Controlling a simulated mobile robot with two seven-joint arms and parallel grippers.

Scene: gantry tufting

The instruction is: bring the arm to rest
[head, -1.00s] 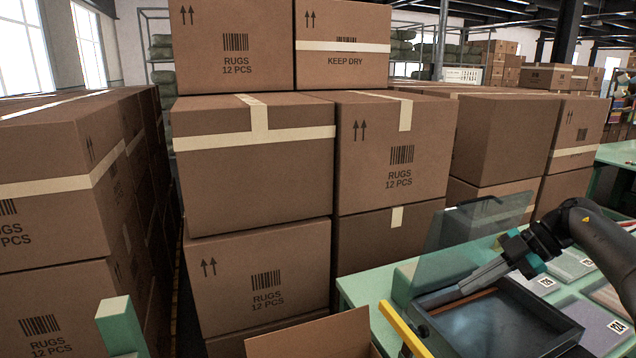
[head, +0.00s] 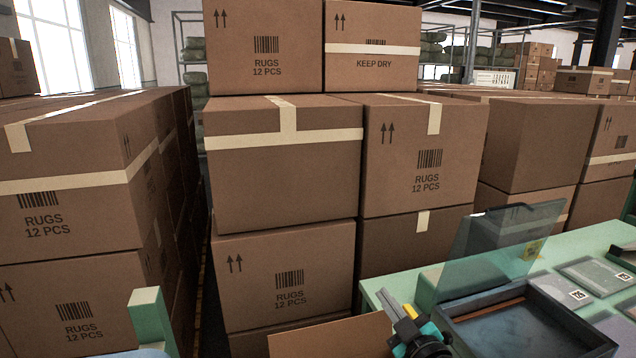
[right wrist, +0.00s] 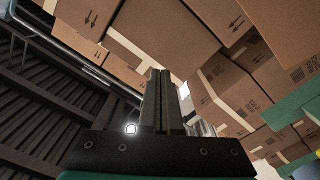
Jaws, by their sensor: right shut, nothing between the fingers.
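My right gripper (head: 393,303) is low in the head view, in front of the near edge of the green table, left of the dark open box. Its grey fingers point up and a little left. In the right wrist view the two fingers (right wrist: 160,75) lie together with nothing between them, pointing toward stacked cartons and the ceiling. Most of my right arm is out of the head view. My left gripper does not show.
The green table (head: 376,288) holds a dark shallow box (head: 520,335) with a raised clear lid (head: 500,245) and several flat samples (head: 595,272). Stacked cartons (head: 283,185) stand behind and left. An open carton (head: 320,338) and a green post (head: 150,318) are in front.

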